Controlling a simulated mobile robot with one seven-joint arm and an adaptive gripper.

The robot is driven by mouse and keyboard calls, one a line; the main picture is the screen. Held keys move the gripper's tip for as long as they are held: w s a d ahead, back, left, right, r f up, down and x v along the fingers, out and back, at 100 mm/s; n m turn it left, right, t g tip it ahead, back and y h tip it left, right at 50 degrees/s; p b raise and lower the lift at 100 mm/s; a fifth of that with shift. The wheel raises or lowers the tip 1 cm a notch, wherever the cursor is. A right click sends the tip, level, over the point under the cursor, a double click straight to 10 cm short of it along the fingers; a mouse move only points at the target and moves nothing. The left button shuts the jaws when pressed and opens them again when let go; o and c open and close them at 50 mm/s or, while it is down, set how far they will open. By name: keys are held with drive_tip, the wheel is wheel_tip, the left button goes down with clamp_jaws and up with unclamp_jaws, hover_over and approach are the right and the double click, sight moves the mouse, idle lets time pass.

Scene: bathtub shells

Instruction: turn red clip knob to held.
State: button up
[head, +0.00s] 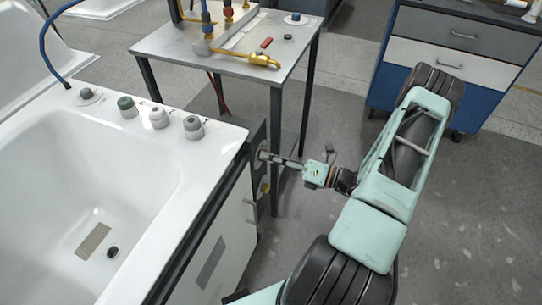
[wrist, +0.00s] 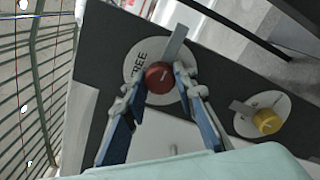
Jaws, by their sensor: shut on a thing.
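The red clip knob (wrist: 160,76) sits on a round white plate (wrist: 137,62) on the dark side panel of the tub. Letters that read "FREE" show on the plate's left part. A pale line marks the knob's face, and a grey bar (wrist: 176,42) runs from behind the knob up and to the right. My gripper (wrist: 161,80) is shut on the red knob, one finger on each side of it. In the head view my gripper (head: 265,157) reaches the tub's end panel, and the knob is hidden there.
A yellow knob (wrist: 268,122) with its own white plate and grey lever is close by on the right. In the head view the white tub (head: 215,133) is left, a metal table (head: 160,47) with pipes behind, and a blue drawer cabinet (head: 470,35) at the upper right.

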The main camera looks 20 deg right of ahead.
drive_tip(key=shift+s+f, duration=0.1)
idle(0.3)
drive_tip(key=o, duration=1.2)
drive_tip(key=shift+c, duration=0.2)
drive_tip(key=v, duration=1.2)
